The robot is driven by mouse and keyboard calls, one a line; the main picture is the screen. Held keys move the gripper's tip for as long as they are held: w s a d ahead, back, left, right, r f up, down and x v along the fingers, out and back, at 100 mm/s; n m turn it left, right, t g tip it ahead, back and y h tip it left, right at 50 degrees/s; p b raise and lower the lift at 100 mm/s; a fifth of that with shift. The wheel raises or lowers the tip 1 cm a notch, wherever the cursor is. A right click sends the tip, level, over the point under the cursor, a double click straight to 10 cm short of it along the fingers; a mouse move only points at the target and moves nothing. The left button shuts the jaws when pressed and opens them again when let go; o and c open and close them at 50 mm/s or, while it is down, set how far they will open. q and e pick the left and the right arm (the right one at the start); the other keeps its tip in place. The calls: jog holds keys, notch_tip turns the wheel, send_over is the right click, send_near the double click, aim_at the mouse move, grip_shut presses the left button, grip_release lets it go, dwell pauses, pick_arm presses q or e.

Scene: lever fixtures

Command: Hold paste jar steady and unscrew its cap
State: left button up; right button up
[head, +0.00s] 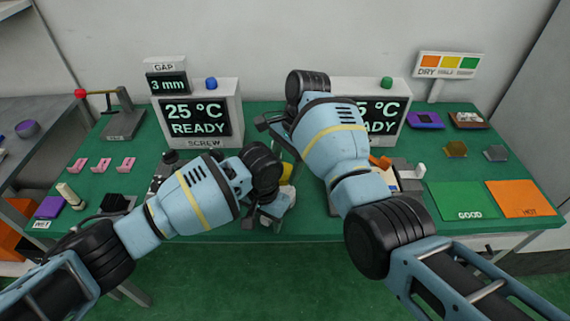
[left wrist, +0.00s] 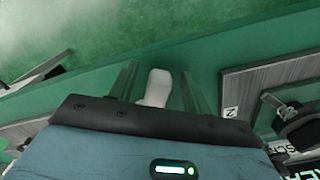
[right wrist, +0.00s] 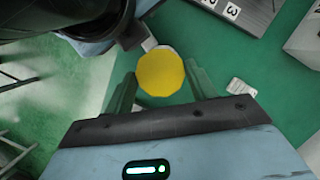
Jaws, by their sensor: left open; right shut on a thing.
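The white paste jar (head: 286,196) is near the front edge of the green table, partly hidden by my left gripper. It also shows in the left wrist view (left wrist: 157,88), between the fingers. Its yellow cap (head: 287,171) appears just above the white body in the head view; whether it is still threaded on, I cannot tell. My left gripper (left wrist: 158,76) is open, its fingers on either side of the jar. My right gripper (right wrist: 162,76) is shut on the yellow cap (right wrist: 160,72), seen from above in the right wrist view. My right arm hides its fingers in the head view.
Two display units stand behind, the left one (head: 198,113) reading 25 °C READY. A green GOOD mat (head: 462,202) and an orange HOT mat (head: 522,198) lie at right. Pink pieces (head: 102,164) and a lever fixture (head: 124,122) are at left. Grey fixtures flank the arms.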

pick_arm(q)
notch_tip(320, 180, up, 12)
dwell(0.6)
